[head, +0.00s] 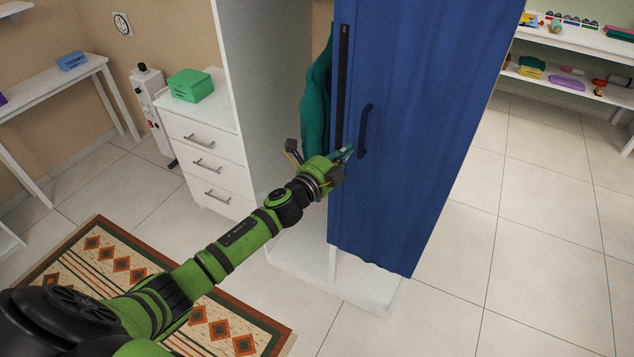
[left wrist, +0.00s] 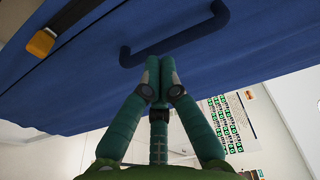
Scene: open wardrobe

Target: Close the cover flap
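The cover flap (head: 430,100) is a blue cloth panel hanging over the right part of the wardrobe's front, with its left side open. A dark blue handle (head: 365,131) is on it near its left edge. A black strip (head: 342,85) runs down that edge. My left gripper (head: 347,153) is just left of the handle's lower part. In the left wrist view its two fingertips (left wrist: 160,72) are together with nothing seen between them. The handle (left wrist: 175,42) is just beyond the tips; I cannot tell whether they touch it. My right gripper is not in view.
A teal garment (head: 316,100) hangs in the wardrobe's open left part. A white drawer unit (head: 207,150) with a green box (head: 190,86) stands left of it. A patterned rug (head: 95,255) lies at lower left. The tiled floor (head: 520,230) at right is clear.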

